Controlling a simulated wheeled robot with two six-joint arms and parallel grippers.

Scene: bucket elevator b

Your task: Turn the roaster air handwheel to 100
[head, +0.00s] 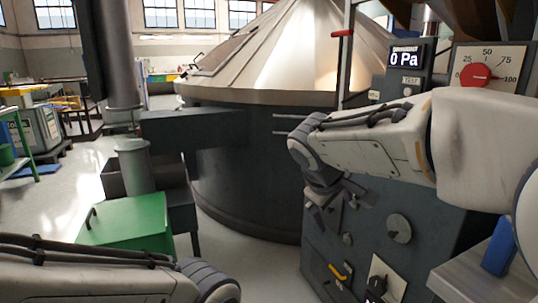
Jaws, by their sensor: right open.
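A red handwheel (478,76) sits on a pale dial plate (515,58) at the upper right, marked 0, 25, 50, 75 and 100. A thin red part of it seems to extend right toward the 100 mark, but it is too small to read surely. My right gripper (322,205) is open, hanging below my right forearm in front of the dark cabinet. It is well to the left of and below the handwheel, apart from it. My left arm shows at the lower left, but its gripper is out of view.
A display reading 0 Pa (405,60) stands left of the dial. The dark cabinet (440,235) carries a round grey knob (398,229) and a yellow handle (341,271). A large cone-topped drum (270,60) stands behind. A green box (125,220) is at left. Clear floor lies between.

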